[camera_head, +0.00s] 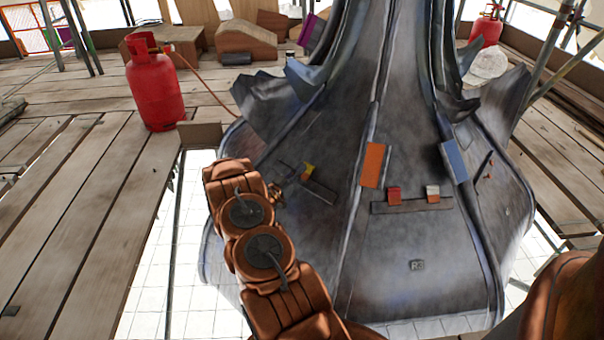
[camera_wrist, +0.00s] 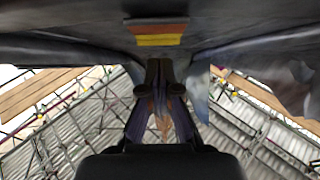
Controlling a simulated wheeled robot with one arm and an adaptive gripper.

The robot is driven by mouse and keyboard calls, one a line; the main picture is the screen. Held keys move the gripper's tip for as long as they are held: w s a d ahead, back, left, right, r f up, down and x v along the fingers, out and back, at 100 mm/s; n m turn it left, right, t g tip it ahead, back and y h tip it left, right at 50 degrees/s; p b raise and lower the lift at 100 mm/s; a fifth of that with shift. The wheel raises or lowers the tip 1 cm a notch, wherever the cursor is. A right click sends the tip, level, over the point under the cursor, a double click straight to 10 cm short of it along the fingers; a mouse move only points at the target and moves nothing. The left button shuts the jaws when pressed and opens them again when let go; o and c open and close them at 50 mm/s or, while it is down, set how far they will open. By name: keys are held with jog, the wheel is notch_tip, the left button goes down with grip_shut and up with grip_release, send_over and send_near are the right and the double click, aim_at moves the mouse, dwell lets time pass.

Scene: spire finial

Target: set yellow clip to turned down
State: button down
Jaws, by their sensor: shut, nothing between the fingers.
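The yellow clip (camera_head: 307,172) is a small tab standing at a dark strip (camera_head: 320,192) on the left face of the grey metal spire base (camera_head: 370,260). In the wrist view a yellow band (camera_wrist: 158,41) with a reddish-brown band above it shows just beyond the fingertips. My gripper (camera_head: 277,194) is just left of the clip and strip, apart from the clip as far as I can see. In the wrist view my gripper (camera_wrist: 160,75) has its fingers together, with nothing between them. My wrist hides part of the spire's left edge.
A blue patch (camera_head: 453,161) lies right. A red gas cylinder (camera_head: 155,85) stands on planks left. Pointed metal leaves (camera_head: 262,110) jut out above the clip.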

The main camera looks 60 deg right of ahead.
jog(key=shift+d+f, duration=0.45)
jog(key=shift+d, duration=0.15)
jog(key=shift+s+d+r+p, duration=0.1)
jog(key=shift+d+r+p, duration=0.05)
jog(key=shift+p, duration=0.3)
jog(key=shift+d+y+p, duration=0.15)
jog(key=shift+y+p, duration=0.15)
jog(key=shift+p, duration=0.05)
jog(key=shift+d+f+y+p, duration=0.2)
jog(key=shift+y+p, duration=0.1)
jog(key=shift+p, duration=0.25)
jog(key=shift+s+d+f, duration=0.1)
jog(key=shift+f, duration=0.05)
jog(key=w+a+r+p, duration=0.1)
jog(key=a+r+p, duration=0.1)
jog(key=a, duration=1.1)
jog(key=shift+w+p, duration=0.3)
jog(key=shift+p, duration=0.45)
